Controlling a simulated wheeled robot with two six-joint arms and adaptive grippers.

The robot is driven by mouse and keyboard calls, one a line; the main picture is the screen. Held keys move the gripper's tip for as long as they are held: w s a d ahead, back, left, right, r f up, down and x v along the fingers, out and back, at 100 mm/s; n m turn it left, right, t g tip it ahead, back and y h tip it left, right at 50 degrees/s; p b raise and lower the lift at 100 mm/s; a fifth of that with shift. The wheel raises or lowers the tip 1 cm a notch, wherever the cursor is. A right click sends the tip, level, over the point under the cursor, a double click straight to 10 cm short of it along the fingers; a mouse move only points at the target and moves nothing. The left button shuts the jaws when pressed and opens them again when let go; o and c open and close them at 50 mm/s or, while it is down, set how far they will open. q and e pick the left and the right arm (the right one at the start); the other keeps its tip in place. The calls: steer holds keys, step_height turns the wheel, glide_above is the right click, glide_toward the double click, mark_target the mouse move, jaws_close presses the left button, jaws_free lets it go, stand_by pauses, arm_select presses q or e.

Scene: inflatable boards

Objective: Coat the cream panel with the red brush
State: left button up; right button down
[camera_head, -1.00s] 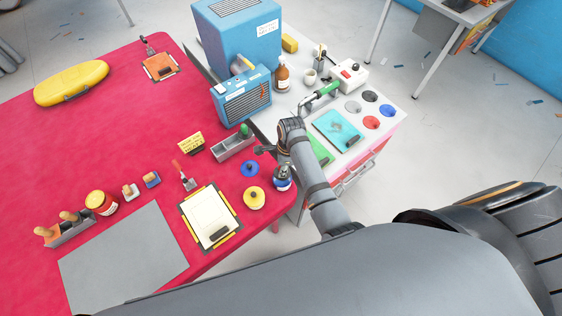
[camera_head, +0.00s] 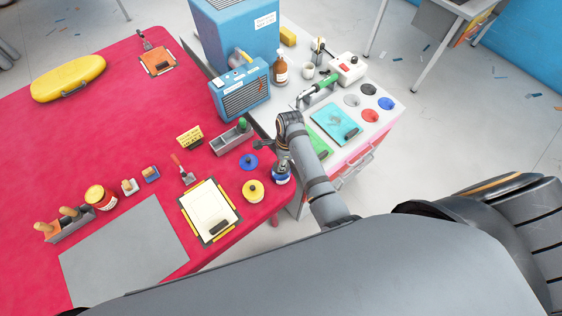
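The cream panel (camera_head: 206,204) lies on the red table in a dark frame with yellow side strips. A dark piece sits at its near end. The red brush (camera_head: 178,162), with a red handle and a grey head, lies just beyond the panel. My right gripper (camera_head: 264,147) is above the table's right edge, right of the brush and panel and apart from both. Its dark fingers are small and partly hidden by the wrist, so I cannot tell whether they are open. My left gripper is out of view.
A grey tray (camera_head: 232,140) and yellow sign (camera_head: 189,136) stand beyond. A grey mat (camera_head: 125,250) lies left. The table's far middle is clear.

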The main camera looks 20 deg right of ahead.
steer(key=shift+s+f, duration=0.1)
steer(key=shift+f, duration=0.3)
stand_by(1.5)
steer(key=shift+a+r, duration=0.1)
steer(key=shift+r, duration=3.5)
steer(key=shift+w, duration=0.2)
step_height(320, 180, down, 7)
steer(key=shift+f, duration=0.1)
steer(key=shift+s, duration=0.1)
steer(key=shift+r, duration=0.2)
